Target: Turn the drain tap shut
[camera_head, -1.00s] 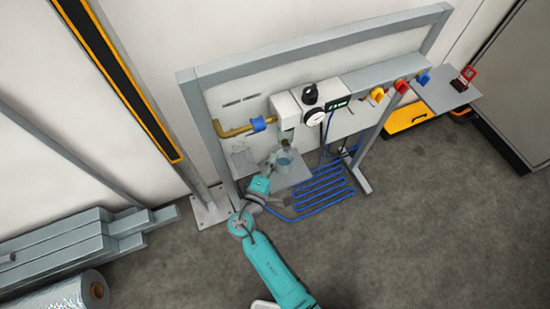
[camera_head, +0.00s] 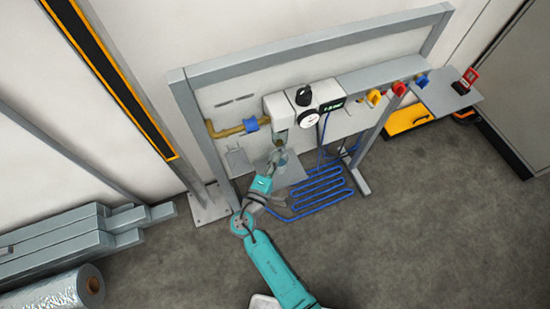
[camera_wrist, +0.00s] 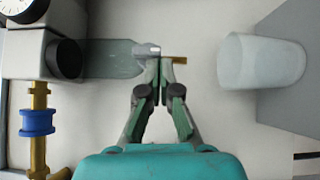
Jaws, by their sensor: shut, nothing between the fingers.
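The drain tap is a small brass piece (camera_wrist: 176,60) at the lower end of a clear filter bowl (camera_wrist: 112,58) in the wrist view. The bowl hangs from a grey-white housing (camera_wrist: 28,52). My gripper (camera_wrist: 159,62) is shut and empty, its fingertips at the brass piece and overlapping it in the picture. I cannot tell whether they touch it. In the head view my gripper (camera_head: 279,147) is just below the bowl, and the tap is too small and covered to make out. A translucent white cup (camera_wrist: 262,60) stands below the tap.
The cup stands on a grey shelf (camera_head: 290,172). A gauge (camera_head: 310,118), a black knob (camera_head: 304,95) and a brass pipe with a blue sleeve (camera_head: 250,124) are close by on the panel. Blue coiled tubing (camera_head: 322,188) lies below. The floor to the right is clear.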

